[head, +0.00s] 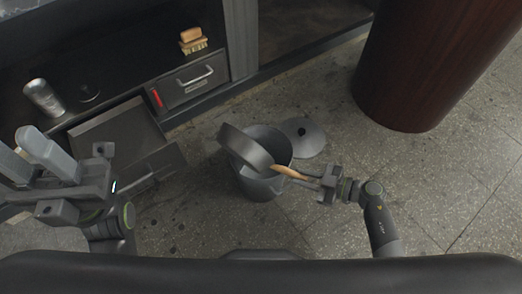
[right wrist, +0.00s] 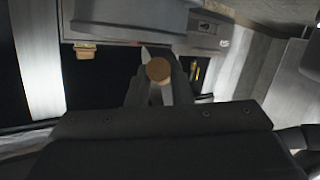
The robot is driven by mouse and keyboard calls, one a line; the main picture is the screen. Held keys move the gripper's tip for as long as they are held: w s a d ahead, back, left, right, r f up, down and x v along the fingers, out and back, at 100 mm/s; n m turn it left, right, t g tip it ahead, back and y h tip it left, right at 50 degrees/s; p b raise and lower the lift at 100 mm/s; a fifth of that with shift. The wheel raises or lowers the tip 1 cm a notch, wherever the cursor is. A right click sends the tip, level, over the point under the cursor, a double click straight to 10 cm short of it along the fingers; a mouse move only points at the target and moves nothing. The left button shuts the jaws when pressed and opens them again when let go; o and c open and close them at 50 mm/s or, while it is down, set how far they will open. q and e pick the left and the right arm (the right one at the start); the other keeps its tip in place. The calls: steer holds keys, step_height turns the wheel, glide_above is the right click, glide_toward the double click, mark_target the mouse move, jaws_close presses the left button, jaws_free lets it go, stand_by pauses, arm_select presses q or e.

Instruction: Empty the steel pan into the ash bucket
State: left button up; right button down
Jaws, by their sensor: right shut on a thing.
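The steel pan (head: 247,146) is held tilted over the mouth of the grey ash bucket (head: 264,187), which stands upright on the floor. My right gripper (head: 310,179) is shut on the pan's wooden handle (head: 288,172). The round end of that handle (right wrist: 158,71) shows between the fingers in the right wrist view. The pan covers part of the bucket's opening, and I cannot tell what is inside either one. My left gripper (head: 32,155) is at the left edge of the head view, its fingers apart and empty, far from the pan and bucket.
A round lid (head: 304,136) lies on the floor behind the bucket. A large dark red cylinder (head: 418,62) stands at the back right. The cabinet holds a drawer (head: 188,86), a brush (head: 192,42) and a metal can (head: 43,97). The floor at the right is clear.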

steer(key=shift+w+d+f+m+y+b, duration=0.1)
steer(key=shift+w+d+m+y+b, duration=0.35)
steer(key=shift+b, duration=0.6)
steer(key=shift+w+m, duration=0.1)
steer(key=shift+m, duration=0.15)
steer(key=shift+p, duration=0.3)
steer(key=shift+m+p, duration=0.45)
steer(key=shift+m, duration=0.05)
steer(key=shift+f+m+y+p, duration=0.25)
steer(key=shift+m+y+p, duration=0.35)
steer(key=shift+m, duration=0.2)
stand_by(0.5)
steer(key=shift+w+f+m+y+p, duration=0.1)
steer(key=shift+m+y+p, duration=0.1)
steer(key=shift+m, duration=0.3)
steer(key=shift+f+m+y+p, duration=0.1)
steer(key=shift+m+p, duration=0.05)
steer(key=shift+m, duration=0.35)
stand_by(0.9)
